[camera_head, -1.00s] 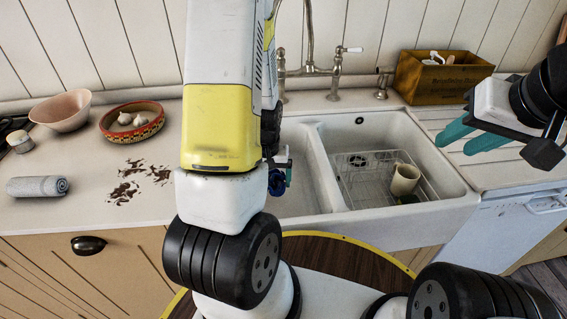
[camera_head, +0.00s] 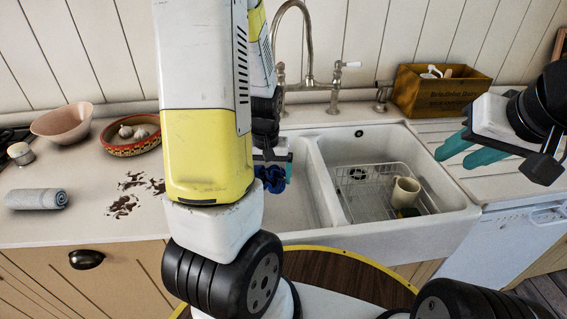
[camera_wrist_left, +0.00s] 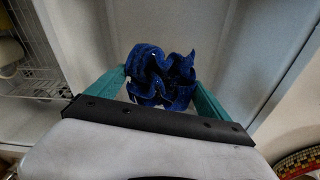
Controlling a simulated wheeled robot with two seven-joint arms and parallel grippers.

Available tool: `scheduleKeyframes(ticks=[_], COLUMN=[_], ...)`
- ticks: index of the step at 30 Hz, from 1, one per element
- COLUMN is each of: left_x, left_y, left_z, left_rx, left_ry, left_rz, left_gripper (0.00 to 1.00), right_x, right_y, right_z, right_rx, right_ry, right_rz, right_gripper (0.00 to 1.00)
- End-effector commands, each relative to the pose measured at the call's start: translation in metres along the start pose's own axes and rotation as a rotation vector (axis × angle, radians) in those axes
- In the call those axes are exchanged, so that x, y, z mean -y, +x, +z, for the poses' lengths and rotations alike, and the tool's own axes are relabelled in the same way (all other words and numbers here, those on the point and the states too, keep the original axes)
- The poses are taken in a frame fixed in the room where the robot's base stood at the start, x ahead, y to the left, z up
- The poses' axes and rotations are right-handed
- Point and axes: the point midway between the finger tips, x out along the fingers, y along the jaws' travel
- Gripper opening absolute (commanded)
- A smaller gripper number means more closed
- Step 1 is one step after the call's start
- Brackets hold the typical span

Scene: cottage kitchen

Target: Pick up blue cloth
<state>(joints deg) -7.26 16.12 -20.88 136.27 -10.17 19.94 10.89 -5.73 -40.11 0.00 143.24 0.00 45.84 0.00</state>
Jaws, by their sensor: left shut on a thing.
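The crumpled blue cloth (camera_wrist_left: 162,78) is held between the two teal fingers of my left gripper (camera_wrist_left: 160,88) in the left wrist view. In the head view the cloth (camera_head: 271,178) shows just right of my left arm, above the left sink basin (camera_head: 300,208). Most of my left gripper (camera_head: 276,165) is hidden behind my arm there. My right gripper (camera_head: 464,150) is at the right, over the draining board side, with its teal fingers apart and nothing between them.
The right basin holds a wire rack (camera_head: 365,190) with a beige mug (camera_head: 405,192). A tap (camera_head: 310,60) stands behind the sink. On the left counter are a rolled grey towel (camera_head: 36,199), dark stains (camera_head: 125,205), a patterned bowl (camera_head: 130,148) and a pink bowl (camera_head: 62,122).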

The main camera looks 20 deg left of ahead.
Motion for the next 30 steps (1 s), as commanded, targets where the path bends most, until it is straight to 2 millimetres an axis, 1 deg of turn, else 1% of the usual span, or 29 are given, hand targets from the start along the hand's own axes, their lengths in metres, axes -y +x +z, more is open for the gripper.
scheduleKeyframes(ticks=[21, 25, 30], left_x=[0.000, 0.000, 0.000], left_y=[-0.051, -0.058, -0.061], left_z=[-0.007, -0.008, -0.007], left_rx=[-0.002, -0.002, 0.000], left_ry=[0.001, 0.000, 0.000], left_rz=[0.001, 0.001, 0.000], left_gripper=[0.53, 0.53, 0.53], right_x=[0.000, 0.000, 0.000], right_y=[0.000, 0.000, 0.000], right_z=[0.000, 0.000, 0.000], right_rx=[0.000, 0.000, 0.000], right_ry=[0.000, 0.000, 0.000], right_rz=[0.000, 0.000, 0.000], right_gripper=[0.36, 0.36, 0.36])
